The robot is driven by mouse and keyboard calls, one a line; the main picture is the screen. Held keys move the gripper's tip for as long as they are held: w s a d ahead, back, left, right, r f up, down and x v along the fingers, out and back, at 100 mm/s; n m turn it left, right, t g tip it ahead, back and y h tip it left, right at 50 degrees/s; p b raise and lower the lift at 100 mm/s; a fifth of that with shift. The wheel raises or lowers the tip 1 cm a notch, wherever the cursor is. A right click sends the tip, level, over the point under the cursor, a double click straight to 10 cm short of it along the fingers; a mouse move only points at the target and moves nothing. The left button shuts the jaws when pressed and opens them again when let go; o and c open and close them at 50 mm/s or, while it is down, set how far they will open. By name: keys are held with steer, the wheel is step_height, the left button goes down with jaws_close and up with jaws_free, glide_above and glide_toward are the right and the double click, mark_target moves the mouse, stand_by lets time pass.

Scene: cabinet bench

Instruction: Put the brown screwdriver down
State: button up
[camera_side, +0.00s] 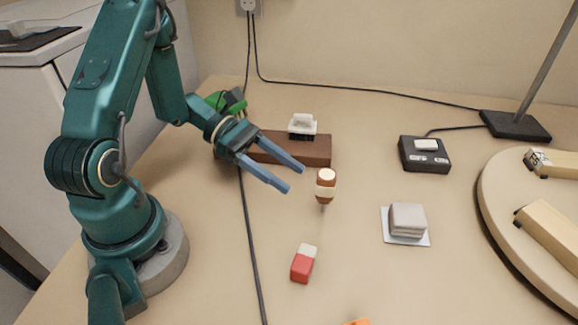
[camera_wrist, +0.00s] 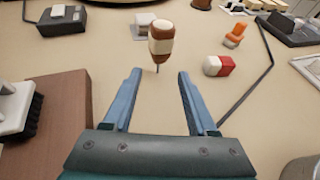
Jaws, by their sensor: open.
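The brown screwdriver (camera_side: 326,187) has a brown handle with a cream band and cream end. It is upright, handle up and thin shaft down, near the middle of the bench; I cannot tell what supports it. My gripper (camera_side: 293,178) is open and empty, with its blue fingers just left of the handle in the side view. In the wrist view the screwdriver (camera_wrist: 161,38) shows beyond the fingertips of my gripper (camera_wrist: 159,74), in line with the gap between them and apart from both.
A brown block (camera_side: 310,152) with a white-handled brush (camera_side: 302,124) lies behind the fingers. A red and white eraser (camera_side: 303,263), a grey stack (camera_side: 407,220) and a black box (camera_side: 424,155) surround the screwdriver. A round board (camera_side: 500,205) is at right. A cable (camera_side: 247,230) crosses the bench.

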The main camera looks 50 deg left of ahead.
steer(key=s+d+r+m+g+y, duration=0.55)
steer(key=s+r+m, duration=0.2)
steer(key=m, duration=0.65)
steer(key=s+a+r+m+t+y, duration=0.3)
steer(key=a+r+m+t+y, duration=0.1)
steer(key=m+y, duration=0.3)
steer(key=shift+r+m+t, duration=0.25)
steer(key=shift+m+t, duration=0.3)
steer(key=shift+m, duration=0.55)
